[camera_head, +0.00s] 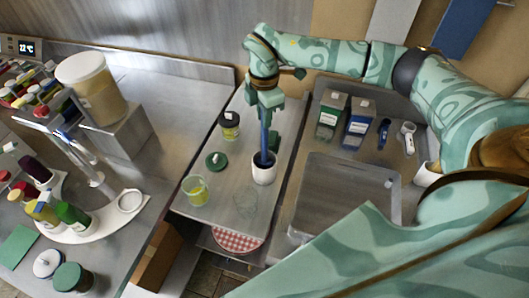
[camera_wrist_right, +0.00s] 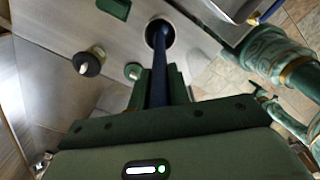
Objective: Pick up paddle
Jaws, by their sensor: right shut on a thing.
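The paddle is a dark blue shaft (camera_head: 264,137) standing nearly upright, with its lower end inside a white cup (camera_head: 263,175). My right gripper (camera_head: 268,104) is above the cup, shut on the upper part of the paddle. In the right wrist view the paddle (camera_wrist_right: 159,72) runs from between the green fingers (camera_wrist_right: 159,93) down into the round cup (camera_wrist_right: 158,26). The paddle's lower end is hidden inside the cup. My left gripper cannot be made out.
A dark jar (camera_head: 229,130), green lid (camera_head: 216,161), yellow-green cup (camera_head: 195,189) and clear glass (camera_head: 245,201) stand left of and below the white cup. A large bucket (camera_head: 95,92) stands left.

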